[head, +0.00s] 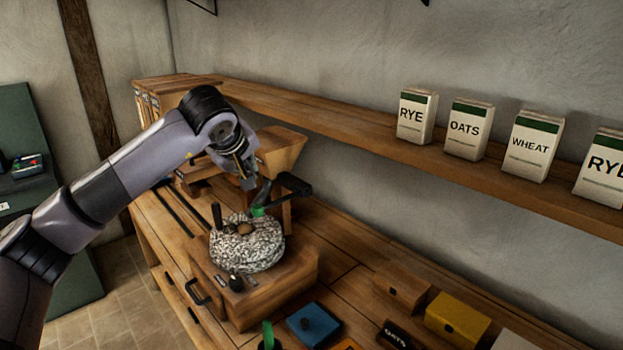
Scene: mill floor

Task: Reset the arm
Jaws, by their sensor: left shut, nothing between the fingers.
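My left arm comes in from the left edge and bends down at the wrist. My left gripper (248,182) is shut and empty. It appears above and behind the stone mill (247,243), by a dark crank-like handle (290,184). I cannot tell whether it touches anything there. A small green part (258,211) shows just below the gripper. The mill's speckled round stone sits on a wooden base (262,295). My right gripper is not in view.
A wooden hopper (281,146) stands behind my wrist. A wall shelf (350,134) carries cartons marked RYE (415,117), OATS (467,129) and WHEAT (531,146). A blue box (313,325) and a yellow box (457,320) are on the bench. The bench between mill and wall looks mostly clear.

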